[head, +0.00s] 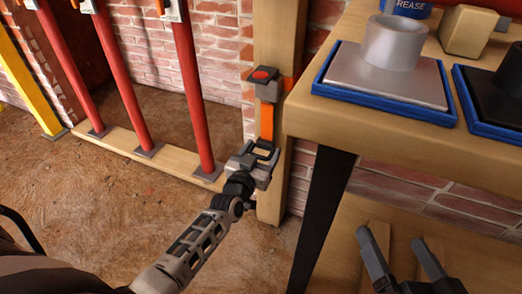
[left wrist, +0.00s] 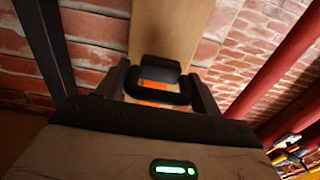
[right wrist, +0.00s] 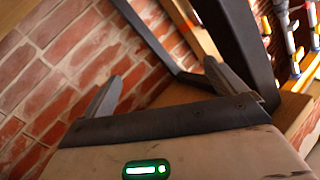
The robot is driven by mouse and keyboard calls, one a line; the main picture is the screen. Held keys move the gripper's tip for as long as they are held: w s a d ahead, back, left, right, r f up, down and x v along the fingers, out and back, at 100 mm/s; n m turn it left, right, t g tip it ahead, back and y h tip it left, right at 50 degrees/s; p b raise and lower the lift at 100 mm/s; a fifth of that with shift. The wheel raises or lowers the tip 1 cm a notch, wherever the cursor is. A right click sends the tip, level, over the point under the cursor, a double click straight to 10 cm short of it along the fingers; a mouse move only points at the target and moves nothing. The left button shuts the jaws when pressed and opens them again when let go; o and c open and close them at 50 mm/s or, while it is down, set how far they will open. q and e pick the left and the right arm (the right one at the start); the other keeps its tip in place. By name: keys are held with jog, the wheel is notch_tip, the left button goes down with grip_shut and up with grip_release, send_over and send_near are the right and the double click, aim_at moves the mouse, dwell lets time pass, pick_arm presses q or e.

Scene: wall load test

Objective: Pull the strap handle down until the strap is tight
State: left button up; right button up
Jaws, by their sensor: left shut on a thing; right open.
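The orange strap (head: 267,124) hangs down the front of a wooden post from a dark bracket with a red button (head: 263,78). The black strap handle (head: 264,148) is at the strap's lower end. My left gripper (head: 258,160) is shut on the handle. In the left wrist view the handle (left wrist: 157,92) lies between the fingers, with a bit of orange strap behind it. My right gripper (head: 402,262) is open and empty at the lower right, below the workbench top. In the right wrist view its fingers (right wrist: 160,92) are apart with nothing between them.
A wooden workbench (head: 400,135) with a dark leg (head: 322,205) stands right of the post. On it are blue trays, a grey cylinder (head: 390,42) and a wooden block (head: 467,30). Red poles (head: 125,75) stand at the left. The floor in front is bare.

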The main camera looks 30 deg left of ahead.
pick_arm(q)
jog(key=shift+d+f, duration=0.15)
jog(key=o, duration=1.1)
jog(key=shift+s, duration=0.15)
jog(key=s+p, duration=0.1)
jog(key=s, duration=0.4)
jog(key=s+p, duration=0.2)
jog(key=s, duration=0.3)
jog(key=s+d+p, duration=0.1)
jog(key=s+p, duration=0.1)
jog(key=s, duration=0.3)
jog(key=shift+s, duration=0.4)
pick_arm(e)
jog(key=shift+s+d+f+n+g+h, duration=0.25)
jog(key=shift+d+f+n+g+h, duration=0.35)
jog(key=shift+d+f+n+h, duration=0.25)
